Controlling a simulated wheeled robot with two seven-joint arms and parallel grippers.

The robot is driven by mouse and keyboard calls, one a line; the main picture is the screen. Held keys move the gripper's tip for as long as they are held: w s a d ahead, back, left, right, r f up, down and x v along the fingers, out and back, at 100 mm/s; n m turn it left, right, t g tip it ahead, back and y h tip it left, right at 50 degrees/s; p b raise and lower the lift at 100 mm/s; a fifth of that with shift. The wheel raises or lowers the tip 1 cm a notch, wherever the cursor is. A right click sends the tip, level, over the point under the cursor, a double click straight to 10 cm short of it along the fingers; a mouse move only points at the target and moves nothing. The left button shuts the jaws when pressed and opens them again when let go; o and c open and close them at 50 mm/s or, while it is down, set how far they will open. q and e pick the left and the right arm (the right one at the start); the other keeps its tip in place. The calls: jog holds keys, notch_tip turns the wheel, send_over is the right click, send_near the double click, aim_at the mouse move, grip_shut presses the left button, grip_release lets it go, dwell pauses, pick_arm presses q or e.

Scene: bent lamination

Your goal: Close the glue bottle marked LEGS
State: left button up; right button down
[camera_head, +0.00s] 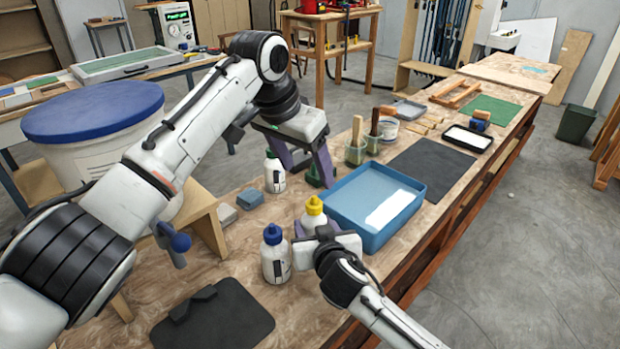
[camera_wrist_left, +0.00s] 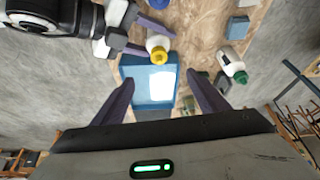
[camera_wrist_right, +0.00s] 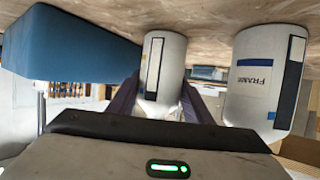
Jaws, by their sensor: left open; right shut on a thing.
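A white bottle with a yellow cap (camera_head: 314,208) stands on the bench, upright. My right gripper (camera_head: 318,230) is shut around its body, which shows between the fingers in the right wrist view (camera_wrist_right: 165,70). Its label is turned edge-on and I cannot read it. The yellow cap sits on top in the left wrist view (camera_wrist_left: 158,52); whether it is tight I cannot tell. My left gripper (camera_head: 312,180) is open and empty, pointing down, above and behind the yellow-capped bottle. A blue-capped bottle (camera_head: 275,262) stands beside it, its label reading FRAM and partly hidden (camera_wrist_right: 258,75).
A third bottle (camera_head: 274,174), green-capped in the left wrist view (camera_wrist_left: 233,62), stands farther back. A blue tray (camera_head: 345,222) is close right of the held bottle. Brush pots (camera_head: 356,152) stand behind the tray. A dark mat (camera_head: 225,318) lies in front.

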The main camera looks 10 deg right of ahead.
pick_arm(q)
jog(key=v, duration=0.6)
jog(key=shift+r, duration=0.35)
jog(key=shift+s+a, duration=0.1)
jog(key=shift+a, duration=0.05)
pick_arm(e)
jog(key=c, duration=0.8)
grip_release()
jog(key=shift+c, duration=0.2)
pick_arm(q)
jog(key=shift+f, duration=0.3)
pick_arm(e)
jog(key=v, duration=1)
jog(key=shift+s, duration=0.15)
jog(key=shift+r, duration=0.15)
